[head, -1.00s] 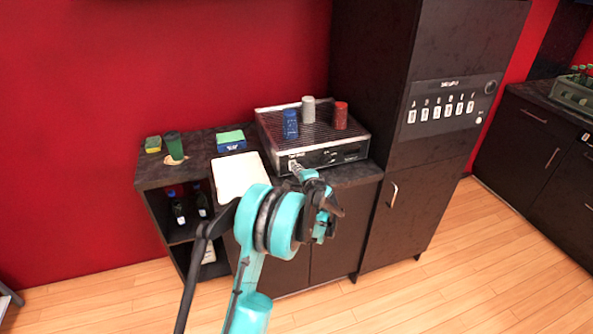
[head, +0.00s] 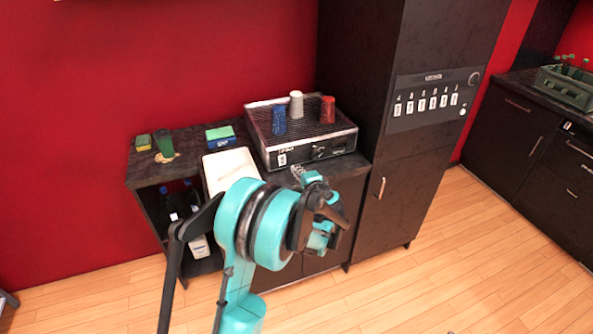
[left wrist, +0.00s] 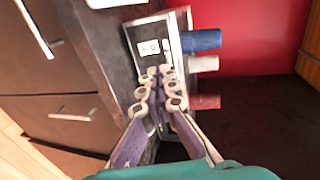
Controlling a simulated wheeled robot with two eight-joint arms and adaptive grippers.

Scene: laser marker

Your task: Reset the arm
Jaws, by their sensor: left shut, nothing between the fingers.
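My left arm comes up from the bottom of the head view, teal and black. Its gripper (head: 302,174) is shut and empty, in front of the counter and just below the front of the black machine (head: 346,138).
Blue (head: 279,120), white (head: 296,104) and red (head: 328,110) cups stand on the machine. A white tray (head: 232,163), a green cup (head: 165,146) and sponges (head: 220,134) are on the counter. A tall dark cabinet (head: 395,190) stands right. Wood floor (head: 420,285) is clear.

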